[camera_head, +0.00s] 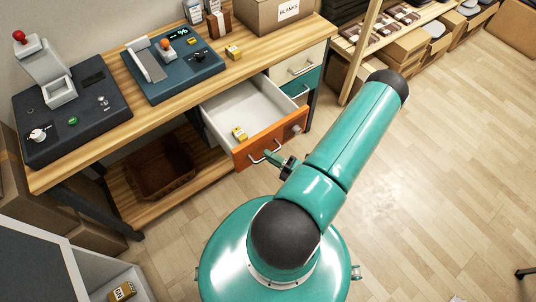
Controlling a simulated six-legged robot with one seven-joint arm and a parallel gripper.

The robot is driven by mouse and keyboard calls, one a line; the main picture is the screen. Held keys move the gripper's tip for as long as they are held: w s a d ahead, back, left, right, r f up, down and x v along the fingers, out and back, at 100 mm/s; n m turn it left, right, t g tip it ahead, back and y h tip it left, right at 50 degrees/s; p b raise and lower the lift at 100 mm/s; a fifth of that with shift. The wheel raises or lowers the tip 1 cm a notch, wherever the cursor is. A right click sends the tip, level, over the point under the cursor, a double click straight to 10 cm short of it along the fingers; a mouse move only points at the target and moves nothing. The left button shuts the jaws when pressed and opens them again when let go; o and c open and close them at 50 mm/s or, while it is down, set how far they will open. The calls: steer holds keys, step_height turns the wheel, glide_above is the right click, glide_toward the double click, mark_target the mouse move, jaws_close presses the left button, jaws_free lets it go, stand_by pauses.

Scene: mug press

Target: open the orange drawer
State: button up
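The orange drawer (250,153) stands pulled well out from under the wooden workbench. Its white inside shows, with a small yellow box (239,133) lying in it near the front. My gripper (282,163) is just in front of the drawer front, close to the right part of the handle. My arm partly hides the gripper, and I cannot tell whether its fingers are apart or touch the handle.
The workbench (165,103) carries a dark press (75,120), a blue device (170,75) and a cardboard box (270,12). White and teal drawers (300,65) are beside the orange one, shut. A wooden shelf (360,40) stands right. Floor (440,170) at right is clear.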

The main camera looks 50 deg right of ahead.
steer(key=v, duration=1.2)
steer(key=shift+s, duration=0.3)
steer(key=w+a+r+n+g+y, duration=0.3)
steer(key=w+r+n+g+y, duration=0.85)
steer(key=r+n, duration=0.6)
steer(key=w+a+r+n+g+h, duration=0.1)
steer(key=w+a+r+n+h, duration=0.2)
steer(key=a+r+n+h, duration=0.4)
steer(key=w+a+r+n+g+h, duration=0.1)
steer(key=w+a+r+n+h, duration=0.2)
steer(key=a+r+n+h, duration=0.4)
steer(key=a+r+n, duration=0.9)
steer(key=r+n, duration=0.2)
steer(key=n, duration=0.9)
steer(key=shift+a+r+g, duration=0.2)
steer(key=shift+r+g, duration=0.15)
steer(key=shift+r, duration=0.05)
